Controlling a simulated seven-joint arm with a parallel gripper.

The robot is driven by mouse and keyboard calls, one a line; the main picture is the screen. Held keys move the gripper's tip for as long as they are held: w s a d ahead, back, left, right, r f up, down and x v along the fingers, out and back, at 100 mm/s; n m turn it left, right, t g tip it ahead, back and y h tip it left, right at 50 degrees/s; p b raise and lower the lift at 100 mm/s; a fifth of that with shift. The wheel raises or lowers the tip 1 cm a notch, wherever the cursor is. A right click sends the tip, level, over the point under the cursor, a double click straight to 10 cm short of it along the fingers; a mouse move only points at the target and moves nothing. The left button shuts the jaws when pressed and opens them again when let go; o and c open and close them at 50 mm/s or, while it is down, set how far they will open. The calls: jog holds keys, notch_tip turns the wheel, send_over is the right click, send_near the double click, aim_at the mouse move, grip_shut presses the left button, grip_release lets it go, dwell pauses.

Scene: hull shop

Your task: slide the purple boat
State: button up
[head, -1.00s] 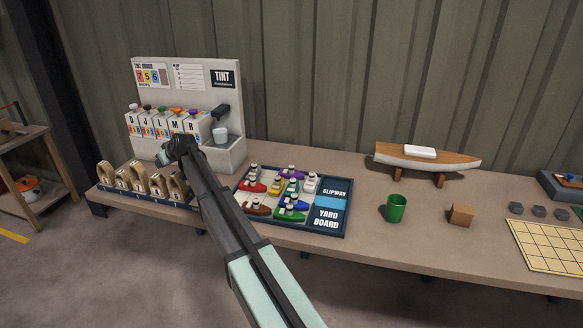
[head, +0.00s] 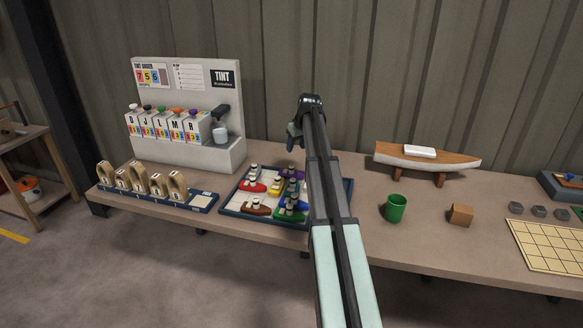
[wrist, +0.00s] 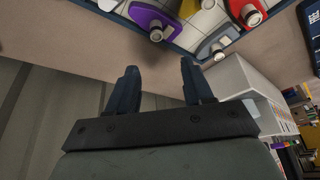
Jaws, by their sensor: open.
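The purple boat (head: 290,173) lies near the back edge of the yard board (head: 231,208), partly hidden behind my arm in the head view. It also shows at the top of the wrist view (wrist: 149,17), with a pale round-topped funnel on it. My arm hides the board's right part in the head view.
Red (head: 253,187), yellow (head: 275,186) and other boats crowd the board. A grey boat (wrist: 217,43) sits beside the purple one. The tint dispenser (head: 187,115) stands to the left. A green cup (head: 396,208) and model hull (head: 425,158) stand to the right.

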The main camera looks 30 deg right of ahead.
aim_at(292, 166)
jog(key=x, duration=1.3)
jog(key=shift+d+f, duration=0.25)
jog(key=shift+f, duration=0.1)
jog(key=shift+c, duration=0.5)
grip_shut()
